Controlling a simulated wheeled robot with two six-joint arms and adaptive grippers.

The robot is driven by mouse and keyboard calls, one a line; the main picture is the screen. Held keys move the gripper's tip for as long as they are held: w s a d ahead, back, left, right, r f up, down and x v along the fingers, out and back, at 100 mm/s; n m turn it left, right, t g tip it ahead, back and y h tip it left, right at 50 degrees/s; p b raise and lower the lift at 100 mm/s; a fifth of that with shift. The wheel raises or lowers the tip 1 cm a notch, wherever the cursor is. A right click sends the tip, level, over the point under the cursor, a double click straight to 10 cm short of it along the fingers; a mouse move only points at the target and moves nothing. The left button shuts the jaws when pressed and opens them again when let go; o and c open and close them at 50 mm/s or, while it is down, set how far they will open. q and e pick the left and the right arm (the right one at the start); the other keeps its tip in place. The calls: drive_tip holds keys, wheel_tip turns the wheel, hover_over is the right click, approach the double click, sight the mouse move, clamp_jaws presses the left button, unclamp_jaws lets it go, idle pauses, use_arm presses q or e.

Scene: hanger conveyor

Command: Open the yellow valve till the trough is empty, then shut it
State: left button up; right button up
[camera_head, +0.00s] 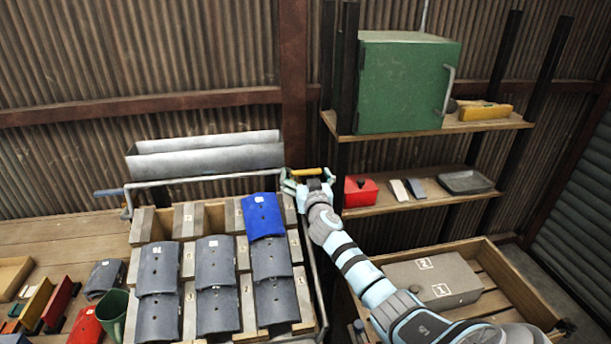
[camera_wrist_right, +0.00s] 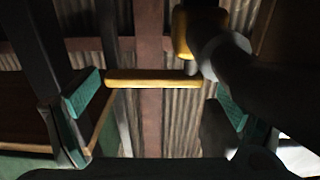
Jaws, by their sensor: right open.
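The grey metal trough (camera_head: 205,158) lies across the top of the tile rack in the head view. How much is in it cannot be seen. The yellow valve handle (camera_head: 308,171) is at the trough's right end. In the right wrist view the yellow handle (camera_wrist_right: 150,79) lies crosswise, beside a yellow valve part (camera_wrist_right: 188,35) and a dark round pipe. My right gripper (camera_head: 309,180) is at the handle, with its fingers spread. In the wrist view its teal pads stand apart on either side of the handle, not visibly touching it. My left gripper is not in view.
Below the trough, a rack holds several grey tiles (camera_head: 214,262) and one blue tile (camera_head: 262,215). To the right, shelves carry a green cabinet (camera_head: 405,85) and a red box (camera_head: 361,191). A wooden crate (camera_head: 520,285) holds a grey box. A green mug (camera_head: 113,312) stands lower left.

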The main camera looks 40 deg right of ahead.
drive_tip(key=shift+w+d, duration=0.1)
drive_tip(key=shift+w, duration=0.1)
drive_tip(key=shift+s+r, duration=0.15)
drive_tip(key=shift+s, duration=0.1)
drive_tip(key=shift+s+r, duration=0.25)
drive_tip(key=shift+s, duration=0.2)
drive_tip(key=c, duration=0.3)
drive_tip(key=shift+w+f, duration=0.1)
drive_tip(key=shift+w, duration=0.1)
drive_tip(key=c, duration=1.4)
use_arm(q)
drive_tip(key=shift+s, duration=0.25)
